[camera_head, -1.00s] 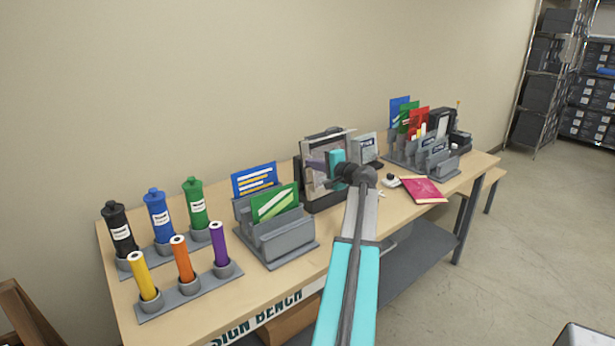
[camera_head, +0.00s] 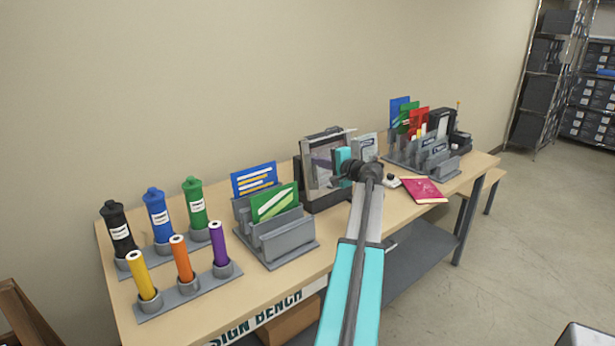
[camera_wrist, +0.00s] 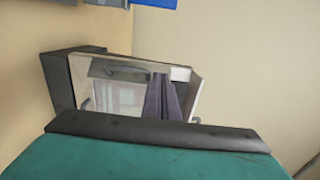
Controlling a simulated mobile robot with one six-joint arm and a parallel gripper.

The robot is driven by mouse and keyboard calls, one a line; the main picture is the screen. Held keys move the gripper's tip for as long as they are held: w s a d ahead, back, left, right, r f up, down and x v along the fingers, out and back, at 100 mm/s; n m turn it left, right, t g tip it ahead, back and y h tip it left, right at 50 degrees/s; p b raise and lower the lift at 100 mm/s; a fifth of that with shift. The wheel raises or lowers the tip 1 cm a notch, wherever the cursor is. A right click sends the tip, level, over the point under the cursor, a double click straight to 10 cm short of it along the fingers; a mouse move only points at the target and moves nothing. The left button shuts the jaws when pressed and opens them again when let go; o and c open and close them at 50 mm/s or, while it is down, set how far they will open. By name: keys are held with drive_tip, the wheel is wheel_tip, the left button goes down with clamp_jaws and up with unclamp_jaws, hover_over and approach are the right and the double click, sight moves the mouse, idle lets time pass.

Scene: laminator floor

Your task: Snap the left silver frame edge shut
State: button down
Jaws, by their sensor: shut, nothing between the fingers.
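The silver frame (camera_head: 309,180) stands upright in a dark base on the bench, facing the front. In the wrist view the frame (camera_wrist: 100,98) appears turned on its side, with its dark base (camera_wrist: 62,85) at the left. Its left edge (camera_wrist: 130,69) is the upper strip there, with a dark curved clip on it; I cannot tell if it lies flat. The top edge (camera_wrist: 184,100) appears tilted outward. My gripper (camera_wrist: 161,92) is shut and empty, its purple-grey fingers in front of the frame, hiding part of the panel. In the head view the gripper's teal body (camera_head: 343,158) covers the frame's right part.
A grey card rack (camera_head: 284,242) stands left of the frame, with bottles and coloured rolls (camera_head: 182,258) farther left. A red book (camera_head: 423,190) lies to the right, before another grey rack (camera_head: 436,160). The wall is close behind.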

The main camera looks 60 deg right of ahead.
drive_tip(key=shift+d, duration=0.3)
drive_tip(key=shift+s, duration=0.15)
drive_tip(key=v, duration=0.7)
drive_tip(key=shift+s+b, duration=0.2)
drive_tip(key=shift+b, duration=0.1)
idle(0.6)
drive_tip(key=shift+s+a, duration=0.1)
idle(0.7)
